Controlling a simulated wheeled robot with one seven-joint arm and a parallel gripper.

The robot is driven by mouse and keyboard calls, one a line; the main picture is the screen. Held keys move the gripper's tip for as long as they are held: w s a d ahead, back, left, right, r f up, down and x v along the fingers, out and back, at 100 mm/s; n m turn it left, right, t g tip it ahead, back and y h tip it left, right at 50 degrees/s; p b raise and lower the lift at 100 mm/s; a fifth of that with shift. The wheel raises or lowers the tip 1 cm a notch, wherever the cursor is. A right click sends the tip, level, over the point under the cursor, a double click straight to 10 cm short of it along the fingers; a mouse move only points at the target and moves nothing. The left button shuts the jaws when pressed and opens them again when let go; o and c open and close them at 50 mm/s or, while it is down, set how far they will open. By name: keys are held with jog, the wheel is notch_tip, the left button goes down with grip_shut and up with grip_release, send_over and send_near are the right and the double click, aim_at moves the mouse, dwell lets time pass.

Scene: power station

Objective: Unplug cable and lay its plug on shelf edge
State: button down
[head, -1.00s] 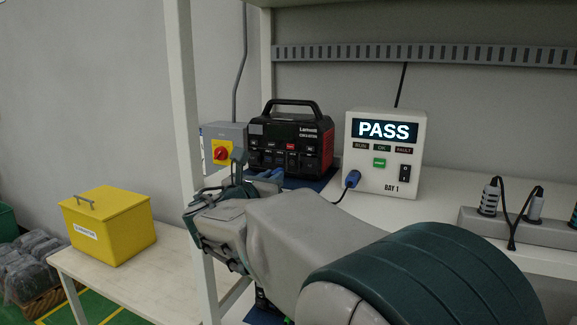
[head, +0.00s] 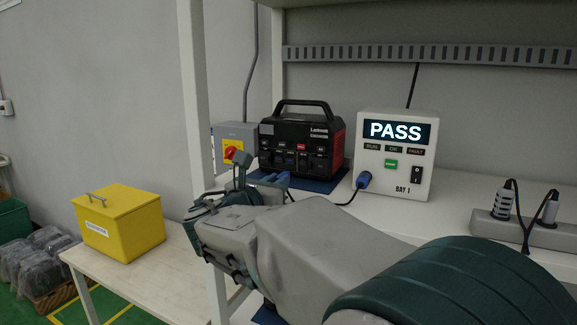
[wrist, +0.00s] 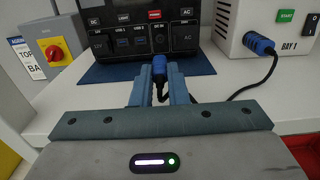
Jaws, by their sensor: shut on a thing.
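My gripper (wrist: 159,92) is shut on the blue plug (wrist: 160,68) of a black cable; it also shows in the head view (head: 268,183), partly hidden by my arm. The plug points at the front of the black and red power station (head: 300,142), below its DC IN port (wrist: 160,42) in the wrist view. I cannot tell whether its tip touches the port. The cable (wrist: 215,100) runs right to another blue plug (wrist: 260,43) in the white BAY 1 tester (head: 395,155), whose screen reads PASS. The white shelf (wrist: 70,95) lies beneath.
A blue mat (wrist: 205,62) lies under the power station. A socket strip (head: 555,234) is right. A yellow box (head: 120,225) sits on a lower table. Shelf between mat and tester is fairly clear.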

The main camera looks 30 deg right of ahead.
jog(key=shift+f+b, duration=1.6)
jog(key=shift+f, duration=0.25)
jog(key=c, duration=1.3)
grip_release()
jog(key=shift+c, duration=0.2)
jog(key=shift+a, duration=0.1)
